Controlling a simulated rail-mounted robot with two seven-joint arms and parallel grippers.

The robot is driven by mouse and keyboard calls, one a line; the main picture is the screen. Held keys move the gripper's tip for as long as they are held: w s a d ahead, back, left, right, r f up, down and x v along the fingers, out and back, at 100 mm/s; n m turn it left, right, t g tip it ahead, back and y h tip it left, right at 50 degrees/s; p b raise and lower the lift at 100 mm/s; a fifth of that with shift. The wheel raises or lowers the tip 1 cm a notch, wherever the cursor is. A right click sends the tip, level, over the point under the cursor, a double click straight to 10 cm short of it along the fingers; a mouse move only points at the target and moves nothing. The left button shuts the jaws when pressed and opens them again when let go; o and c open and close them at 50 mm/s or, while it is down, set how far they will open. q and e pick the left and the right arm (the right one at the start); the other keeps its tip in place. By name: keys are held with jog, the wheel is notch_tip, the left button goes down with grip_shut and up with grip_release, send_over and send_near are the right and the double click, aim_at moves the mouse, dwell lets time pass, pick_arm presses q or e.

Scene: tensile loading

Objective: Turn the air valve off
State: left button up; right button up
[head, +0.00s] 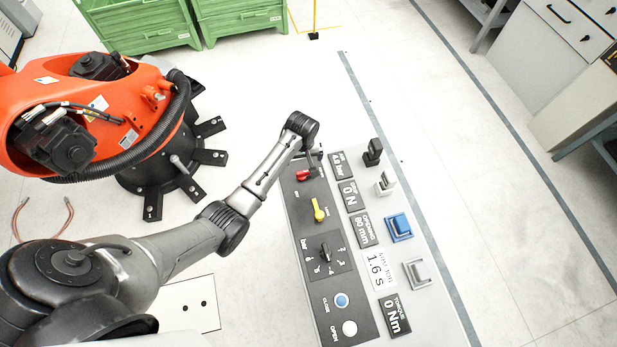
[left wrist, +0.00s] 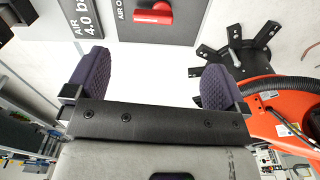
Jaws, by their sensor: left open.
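The air valve is a red handle (head: 306,174) at the far end of the control panel. In the left wrist view the red handle (left wrist: 153,14) lies crosswise at the top edge, by a label starting "AIR O". The rest of the label is cut off. My left gripper (left wrist: 155,64) is open and empty, with two dark ridged pads wide apart. The handle is beyond the fingertips and not between them. In the head view my left wrist hides most of the left gripper (head: 313,155), above the panel's far end near the handle. My right gripper is not in view.
The panel (head: 345,270) also bears a yellow lever (head: 319,210), a black selector (head: 325,252), a blue button (head: 342,300) and a white button (head: 350,328). A display reads about 4.0 bar (left wrist: 85,18). An orange robot (head: 95,125) stands left. Open floor lies right of the panel.

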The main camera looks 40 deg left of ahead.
aim_at(305, 171)
pick_arm(q)
jog(key=shift+n, duration=0.6)
jog(key=f+b, duration=0.1)
jog(key=f, duration=0.3)
jog(key=w+f+b, duration=0.1)
jog(key=f+b, duration=0.1)
jog(key=f, duration=0.3)
jog(key=w+a+f+b, duration=0.1)
jog(key=f+b, duration=0.1)
jog(key=f, duration=0.3)
jog(key=shift+w+f, duration=0.1)
jog(key=shift+f, duration=0.15)
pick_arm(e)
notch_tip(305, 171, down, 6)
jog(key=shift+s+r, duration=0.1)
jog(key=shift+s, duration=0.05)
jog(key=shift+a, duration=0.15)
pick_arm(q)
jog(key=shift+c, duration=0.7)
jog(key=c, duration=0.8)
